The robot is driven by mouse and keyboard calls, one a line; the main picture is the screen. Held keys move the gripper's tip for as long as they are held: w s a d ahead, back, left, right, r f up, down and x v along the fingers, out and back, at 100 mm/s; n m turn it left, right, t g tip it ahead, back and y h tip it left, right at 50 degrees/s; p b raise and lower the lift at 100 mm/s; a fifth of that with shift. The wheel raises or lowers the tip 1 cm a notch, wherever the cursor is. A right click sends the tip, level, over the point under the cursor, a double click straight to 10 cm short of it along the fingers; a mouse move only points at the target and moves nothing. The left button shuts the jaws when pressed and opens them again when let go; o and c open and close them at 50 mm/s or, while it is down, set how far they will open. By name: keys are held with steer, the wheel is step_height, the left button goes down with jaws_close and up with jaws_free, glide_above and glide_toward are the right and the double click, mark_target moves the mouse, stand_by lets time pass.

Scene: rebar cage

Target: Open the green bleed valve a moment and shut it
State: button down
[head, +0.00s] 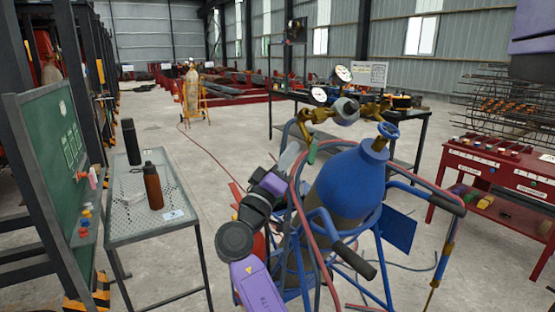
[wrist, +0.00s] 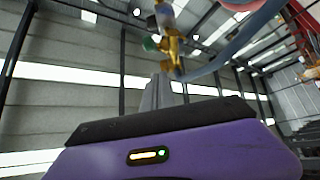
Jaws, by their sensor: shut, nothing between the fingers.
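The green bleed valve (head: 312,153) shows in the head view as a small green knob below the brass regulator (head: 318,117), just right of my gripper. In the wrist view the green knob (wrist: 150,44) sits at the left of the brass fitting (wrist: 171,47), above my fingertips in the picture. My gripper (head: 296,146) is shut and empty, with its grey fingers (wrist: 162,78) together. It appears close to the valve but apart from it; the exact gap is hard to tell. I cannot tell the knob's turn position.
The blue gas cylinder (head: 350,180) stands in a blue cart with red hoses and a black-gripped handle (head: 355,262) around it. Gauges (head: 342,74) stick up above the regulator. A mesh table (head: 180,222) with two bottles stands left; a red table (head: 500,172) stands right.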

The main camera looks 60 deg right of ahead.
steer(key=shift+s+d+f, duration=0.3)
steer(key=shift+s+f, duration=0.05)
steer(key=shift+s, duration=0.15)
steer(key=shift+s+d+f, duration=0.3)
steer(key=shift+s, duration=0.2)
steer(key=shift+f, duration=0.1)
